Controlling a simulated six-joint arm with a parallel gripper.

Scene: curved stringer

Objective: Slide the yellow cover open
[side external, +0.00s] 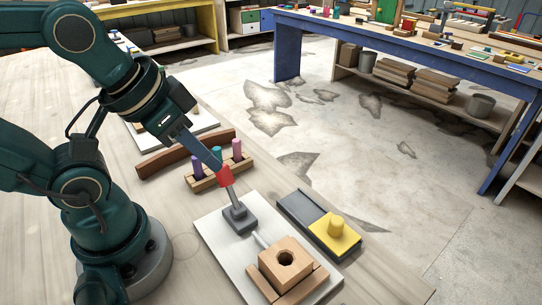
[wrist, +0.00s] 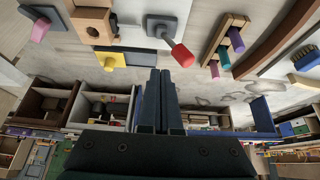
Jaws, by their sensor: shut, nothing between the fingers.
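The yellow cover (side external: 347,243) is a flat plate with a round knob (side external: 336,226). It lies over the near right half of a dark grey base (side external: 300,207); the base's other half is bare. The cover also shows in the wrist view (wrist: 116,58), left of my fingertips. My gripper (side external: 216,164) is shut and empty, its blue fingers pointing down. In the side view its tips overlap the red grip (side external: 224,176) of a lever. In the wrist view the fingers (wrist: 160,73) stand just left of that red grip; I cannot tell whether they touch.
The lever's grey base (side external: 240,219) and a wooden block with a hole (side external: 286,263) stand on a white board (side external: 215,235) beside the cover. A rack of coloured pegs (side external: 215,174) and a curved brown wooden piece (side external: 186,153) lie behind. The table's edge is close beyond the cover.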

